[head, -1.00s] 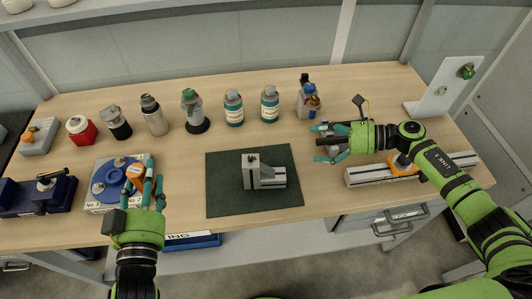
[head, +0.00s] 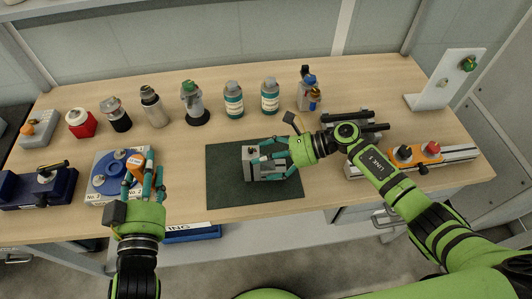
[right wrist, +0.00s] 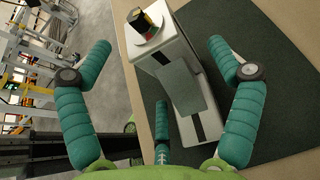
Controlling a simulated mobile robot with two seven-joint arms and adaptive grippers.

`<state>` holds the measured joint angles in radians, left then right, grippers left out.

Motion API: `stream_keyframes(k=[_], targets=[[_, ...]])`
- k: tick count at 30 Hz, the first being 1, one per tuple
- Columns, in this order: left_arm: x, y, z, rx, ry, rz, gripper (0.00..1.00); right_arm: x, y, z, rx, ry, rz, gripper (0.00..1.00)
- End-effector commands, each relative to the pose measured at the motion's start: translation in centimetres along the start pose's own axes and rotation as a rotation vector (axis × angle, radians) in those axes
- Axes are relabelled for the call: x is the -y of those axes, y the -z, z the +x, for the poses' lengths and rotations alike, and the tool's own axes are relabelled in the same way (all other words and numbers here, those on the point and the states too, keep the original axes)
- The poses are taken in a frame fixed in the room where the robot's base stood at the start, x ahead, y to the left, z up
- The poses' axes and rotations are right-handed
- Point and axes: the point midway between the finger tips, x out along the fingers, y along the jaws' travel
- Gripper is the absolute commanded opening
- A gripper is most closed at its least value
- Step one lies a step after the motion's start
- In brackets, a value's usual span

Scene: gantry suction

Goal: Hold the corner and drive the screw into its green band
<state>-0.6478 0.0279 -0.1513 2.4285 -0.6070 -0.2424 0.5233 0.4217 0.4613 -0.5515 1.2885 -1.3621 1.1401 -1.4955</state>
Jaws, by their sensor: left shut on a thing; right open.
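A grey metal corner block (head: 262,166) stands on the dark green mat. My right gripper (head: 268,150) is beside it, and its fingers partly hide it. In the right wrist view the block (right wrist: 185,85) stands between the open, spread teal fingers, with no grip on it visible. A small dark screw-like knob with coloured patches (right wrist: 143,24) sits on its top; a green band cannot be told for sure. My left gripper (head: 141,160) is shut on an orange piece with a white label (head: 135,164), over the blue round fixture (head: 104,181).
Bottles (head: 234,102) and jars line the back of the table. A rail with an orange carriage (head: 428,152) lies at right, near a white upright panel (head: 448,82). A navy device (head: 36,186) is at far left. The mat (head: 225,190) has free room around the block.

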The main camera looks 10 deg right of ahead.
Motion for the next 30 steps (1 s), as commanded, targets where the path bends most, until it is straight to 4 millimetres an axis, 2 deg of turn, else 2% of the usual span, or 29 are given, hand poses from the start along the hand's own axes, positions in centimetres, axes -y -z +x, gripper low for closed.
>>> stream_keyframes(k=[6,14,17,18,21,22,23,24,30], targets=[[-0.01,0.07,0.01,-0.002,0.000,0.000,0.09,0.02,-0.04,1.43,0.000,0.001,-0.001,0.91],[-0.01,0.07,0.01,-0.002,0.000,0.000,0.09,0.02,-0.03,1.51,0.000,0.001,-0.001,0.91],[-0.01,0.07,0.01,-0.002,0.000,0.000,0.09,0.02,-0.03,1.50,0.000,0.001,-0.001,0.55],[-0.01,0.07,0.01,-0.002,0.000,0.000,0.09,0.02,-0.03,1.49,0.000,0.001,-0.001,0.39],[-0.01,0.07,0.00,-0.002,0.000,0.000,0.09,0.02,-0.03,1.49,0.000,0.001,-0.001,0.06],[-0.01,0.07,0.00,-0.002,0.000,0.000,0.09,0.01,-0.03,1.49,0.000,0.001,-0.001,0.06],[-0.01,0.07,0.01,-0.002,0.000,0.000,0.09,0.01,-0.03,1.49,0.000,0.001,-0.001,0.67],[-0.01,0.07,0.01,-0.002,0.000,0.000,0.09,0.01,-0.03,1.49,0.000,0.001,-0.001,0.74],[-0.01,0.07,0.01,-0.002,0.000,0.000,0.09,0.00,-0.04,1.49,0.000,0.001,-0.001,0.74]])
